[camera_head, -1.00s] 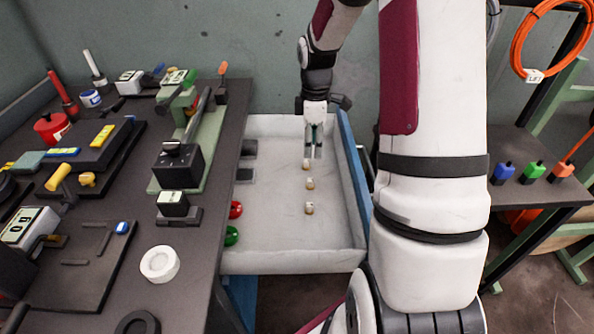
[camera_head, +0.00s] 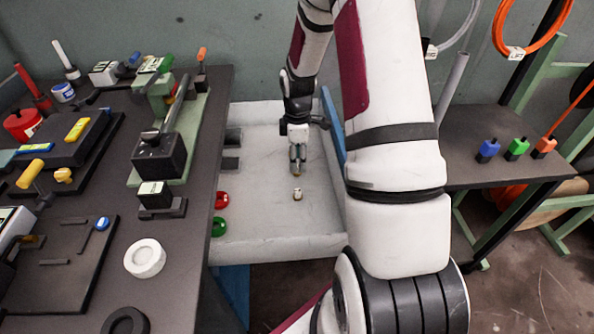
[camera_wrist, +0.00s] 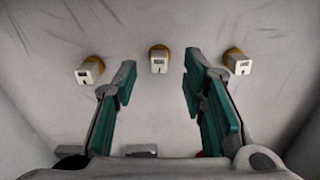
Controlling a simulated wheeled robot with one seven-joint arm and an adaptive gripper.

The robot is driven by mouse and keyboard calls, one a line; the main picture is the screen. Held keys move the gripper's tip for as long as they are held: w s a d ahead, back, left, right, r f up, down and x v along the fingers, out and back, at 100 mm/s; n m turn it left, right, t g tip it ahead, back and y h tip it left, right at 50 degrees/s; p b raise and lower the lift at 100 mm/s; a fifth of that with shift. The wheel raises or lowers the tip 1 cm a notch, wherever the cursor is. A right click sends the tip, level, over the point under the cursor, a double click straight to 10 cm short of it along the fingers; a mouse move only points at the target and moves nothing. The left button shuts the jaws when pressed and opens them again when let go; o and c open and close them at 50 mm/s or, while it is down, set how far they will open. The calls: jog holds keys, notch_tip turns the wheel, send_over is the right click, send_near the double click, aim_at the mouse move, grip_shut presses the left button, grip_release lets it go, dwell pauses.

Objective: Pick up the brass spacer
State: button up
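Three small brass-coloured pieces with white label tags lie on the grey tray floor in the wrist view: a left one (camera_wrist: 90,70), a middle one (camera_wrist: 158,59) and a right one (camera_wrist: 237,61). The label lettering is too small to read, so I cannot tell which is the brass spacer. My gripper (camera_wrist: 160,72) is open with teal pads and nothing between them. The middle piece shows in line with the gap, past the fingertips. In the head view my gripper (camera_head: 297,168) hangs over the tray, hiding some pieces; one piece (camera_head: 297,194) shows clearly in front of it.
The grey tray (camera_head: 275,247) has raised walls and a blue board (camera_head: 333,130) at its right. A red button (camera_head: 221,199) and green button (camera_head: 218,226) sit at its left. A crowded dark bench (camera_head: 190,270) stands left. The tray's front floor is clear.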

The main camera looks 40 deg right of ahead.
notch_tip(320, 180, down, 3)
grip_shut()
jog(key=shift+r, duration=0.1)
dwell(0.3)
jog(key=shift+r, duration=0.5)
jog(key=r, duration=0.2)
jog(key=shift+s+a+r, duration=0.1)
jog(key=shift+s+r, duration=0.2)
jog(key=shift+r, duration=0.05)
jog(key=s+a, duration=0.1)
jog(key=s, duration=0.3)
jog(key=s+a+r+p, duration=0.1)
jog(key=s+a, duration=0.1)
jog(key=s, duration=0.3)
jog(key=s+a+p, duration=0.1)
jog(key=s+a, duration=0.1)
jog(key=s, duration=0.3)
jog(key=shift+s+a+r, duration=0.1)
jog(key=shift+s+r, duration=0.05)
jog(key=shift+s, duration=0.05)
